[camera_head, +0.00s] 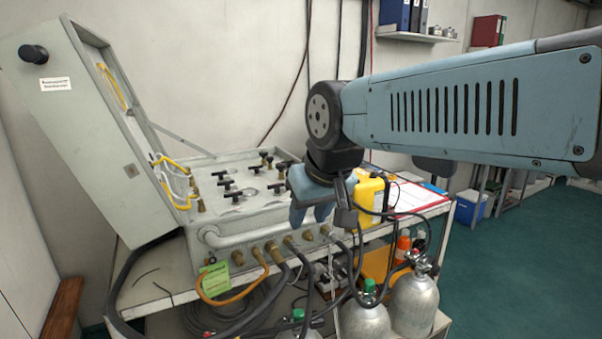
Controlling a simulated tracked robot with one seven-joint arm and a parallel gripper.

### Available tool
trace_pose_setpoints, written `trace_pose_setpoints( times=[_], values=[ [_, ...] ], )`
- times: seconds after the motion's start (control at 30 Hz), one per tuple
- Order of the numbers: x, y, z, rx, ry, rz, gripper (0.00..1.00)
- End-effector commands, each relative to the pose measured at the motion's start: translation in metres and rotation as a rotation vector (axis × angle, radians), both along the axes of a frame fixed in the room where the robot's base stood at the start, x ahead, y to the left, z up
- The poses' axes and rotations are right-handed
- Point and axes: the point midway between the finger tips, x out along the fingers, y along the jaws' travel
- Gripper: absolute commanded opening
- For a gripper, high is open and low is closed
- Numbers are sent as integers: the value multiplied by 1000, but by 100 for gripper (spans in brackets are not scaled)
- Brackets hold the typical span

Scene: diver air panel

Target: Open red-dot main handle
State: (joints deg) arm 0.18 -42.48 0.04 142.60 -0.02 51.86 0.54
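The grey air panel (238,212) stands on a table with its lid open to the left. Several black handles sit on its top face, among them one at the left (222,175), one at the front (233,195) and one near my gripper (277,187). No red dot can be made out on any of them, so I cannot tell which is the main handle. My gripper (312,212) hangs pointing down over the panel's right part and hides some of it. I see nothing held in it. Its finger gap is too small and dark to judge.
The open lid (75,130) walls off the left side. Brass fittings and hoses (225,295) run along the panel's front. A yellow container (368,198) and a clipboard (415,196) are to the right. Gas cylinders (413,300) stand below.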

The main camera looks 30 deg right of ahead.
Motion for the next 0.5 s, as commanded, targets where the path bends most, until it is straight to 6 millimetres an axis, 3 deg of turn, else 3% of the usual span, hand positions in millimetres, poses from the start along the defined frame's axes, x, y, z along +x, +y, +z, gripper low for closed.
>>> trace_pose_setpoints(
  times=[0.17, 0.5],
  values=[
    [28, 2, 22, 24, 31, -84, 40],
    [127, -23, 75, 108, 126, -374, 40]
  ],
)
